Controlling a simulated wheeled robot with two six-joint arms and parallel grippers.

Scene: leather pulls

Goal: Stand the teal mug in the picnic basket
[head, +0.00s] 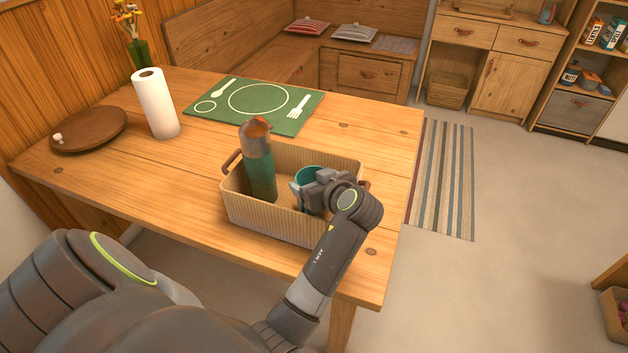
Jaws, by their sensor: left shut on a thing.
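The teal mug (309,173) is upright inside the outline of the picnic basket (262,220), in its right half, with its teal mouth facing up. My left gripper (304,191) is shut on the mug from the right side, and its jaws and wrist cover much of the mug. I cannot tell whether the mug's base touches the basket floor. The basket is ribbed and tan with brown handles, and stands near the table's right front part. A teal-green bottle with an orange-brown top (259,163) stands in its left half. My right gripper is not in view.
The wooden table (200,190) also holds a green placemat (285,118) behind the basket, a paper towel roll (156,105), a round wooden board (90,128) and a vase (140,54). The table is bare left of the basket. A striped rug (442,180) lies right of it.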

